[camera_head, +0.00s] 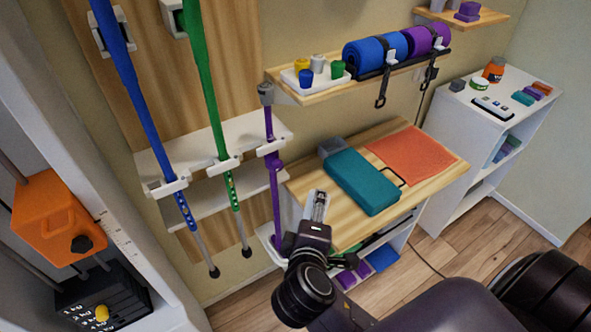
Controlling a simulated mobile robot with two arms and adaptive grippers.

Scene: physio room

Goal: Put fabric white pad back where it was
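I cannot make out a fabric white pad anywhere in the head view. My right gripper (319,197), on the dark arm that comes in from the lower right, is at the front left edge of the wooden table top (433,178). Its fingers look close together and pale, and I cannot tell whether they hold anything thin. A teal block (361,188) lies on the table just right of the fingertips, apart from them. A flat orange-red cloth (411,150) lies behind it on the right. My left gripper is not in view.
A small grey box (332,147) sits behind the teal block. The wall shelf (309,97) above bears cups on a white tray and blue and purple rolls. Blue, green and purple poles stand left. A white cabinet (455,120) stands right. The table's front middle is bare.

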